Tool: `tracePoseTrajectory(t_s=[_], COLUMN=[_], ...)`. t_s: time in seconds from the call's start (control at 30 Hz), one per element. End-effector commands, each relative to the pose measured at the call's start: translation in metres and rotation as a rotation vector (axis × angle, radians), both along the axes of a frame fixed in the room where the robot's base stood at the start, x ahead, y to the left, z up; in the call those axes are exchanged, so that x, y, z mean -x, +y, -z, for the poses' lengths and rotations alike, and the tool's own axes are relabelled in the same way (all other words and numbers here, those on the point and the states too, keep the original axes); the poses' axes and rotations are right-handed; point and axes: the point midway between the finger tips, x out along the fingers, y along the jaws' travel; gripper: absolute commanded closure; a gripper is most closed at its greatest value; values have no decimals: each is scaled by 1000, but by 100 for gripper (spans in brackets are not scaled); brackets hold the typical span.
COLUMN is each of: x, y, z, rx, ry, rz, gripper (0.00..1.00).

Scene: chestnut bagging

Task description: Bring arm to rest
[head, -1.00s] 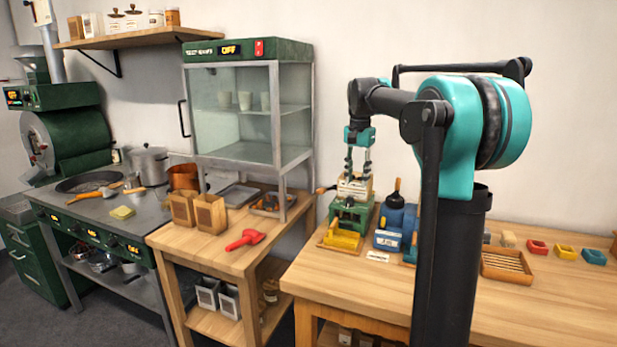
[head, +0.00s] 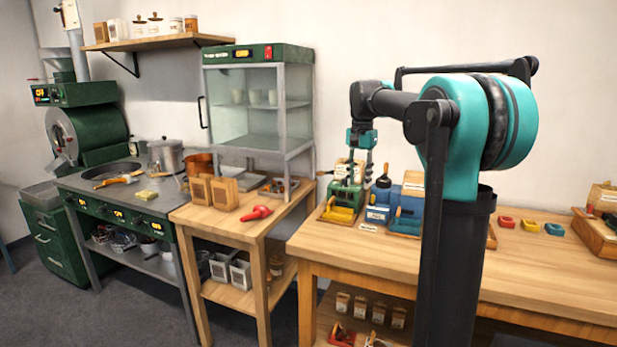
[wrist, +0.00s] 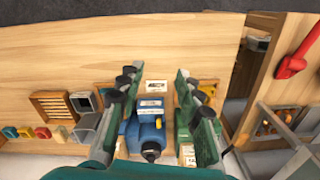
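My gripper (head: 358,178) hangs from my teal and black arm above the back left of the right-hand wooden table (head: 450,262). In the wrist view my gripper (wrist: 160,100) points down with its fingers spread apart and nothing between the fingertips. A blue machine (wrist: 150,132) shows below, between the fingers, and in the head view it stands just right of my gripper (head: 383,190). A green machine with a yellow tray (head: 342,208) stands below my gripper in the head view. My arm hides part of the table.
A stove (head: 120,205) is farther left. Small coloured trays (head: 530,226) lie at right. The table's front is mostly clear.

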Motion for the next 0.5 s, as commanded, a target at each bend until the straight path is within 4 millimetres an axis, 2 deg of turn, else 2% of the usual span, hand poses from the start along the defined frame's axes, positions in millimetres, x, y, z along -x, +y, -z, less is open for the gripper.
tracePoseTrajectory(t_s=[0.27, 0.5], x=[19, 53], y=[-5, -12], z=[28, 71], rx=[-1, 3], ry=[-36, -89], rz=[-62, -155], gripper=[65, 65])
